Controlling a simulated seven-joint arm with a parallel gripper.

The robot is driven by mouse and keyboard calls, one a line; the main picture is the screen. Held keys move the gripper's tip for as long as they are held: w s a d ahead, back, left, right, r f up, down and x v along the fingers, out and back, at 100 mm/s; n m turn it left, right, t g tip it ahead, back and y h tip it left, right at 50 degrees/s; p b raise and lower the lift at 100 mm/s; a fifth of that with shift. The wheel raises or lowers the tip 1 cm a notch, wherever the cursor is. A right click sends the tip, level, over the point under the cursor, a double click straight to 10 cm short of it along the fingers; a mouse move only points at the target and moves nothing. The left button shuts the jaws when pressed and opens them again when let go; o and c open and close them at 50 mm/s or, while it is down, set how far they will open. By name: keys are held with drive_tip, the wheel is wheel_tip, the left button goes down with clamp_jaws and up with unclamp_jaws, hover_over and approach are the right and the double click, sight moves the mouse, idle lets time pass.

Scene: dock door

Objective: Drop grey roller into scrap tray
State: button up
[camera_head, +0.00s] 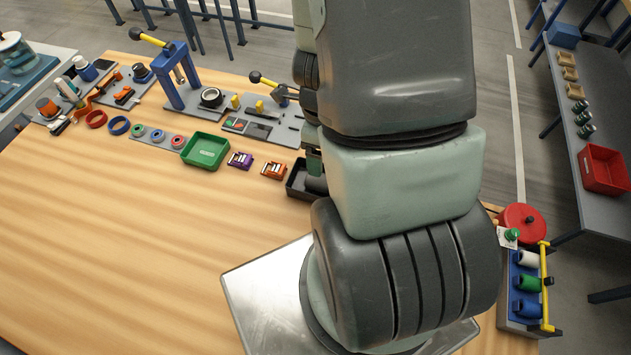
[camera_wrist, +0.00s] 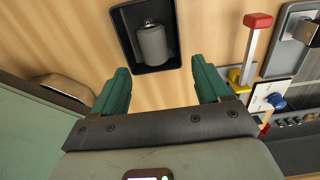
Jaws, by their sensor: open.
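The grey roller (camera_wrist: 152,45) lies inside a small black tray (camera_wrist: 123,27) at the top of the wrist view. My gripper (camera_wrist: 160,72) is open and empty, its two green fingers apart, with the tray beyond the fingertips. In the head view the black tray (camera_head: 295,187) stands on the wooden table, partly hidden by my arm, with a grey part of the roller (camera_head: 316,185) showing in it. My gripper is mostly hidden behind my arm there. No label shows which tray is the scrap tray.
Fixtures, including a blue frame (camera_head: 178,75), line the back. The left tabletop is clear.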

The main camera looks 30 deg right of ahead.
wheel_tip(320, 180, up, 10)
idle(0.5)
idle(0.3)
drive_tip(key=a+r+n+t+y, duration=0.1)
drive_tip(key=a+r+n, duration=0.2)
drive_tip(key=r+n, duration=0.4)
drive_tip(key=a+r+n+t+y, duration=0.1)
drive_tip(key=a+r+n+t, duration=0.1)
drive_tip(key=a+r+n, duration=0.35)
drive_tip(key=s+r+n+t+h, duration=0.2)
drive_tip(key=s+r+n, duration=0.6)
drive_tip(key=r+n, duration=0.3)
drive_tip(key=n, duration=0.4)
drive_tip(key=shift+a+r+t, duration=0.15)
drive_tip(key=shift+r+t, duration=0.05)
drive_tip(key=shift+t, duration=0.1)
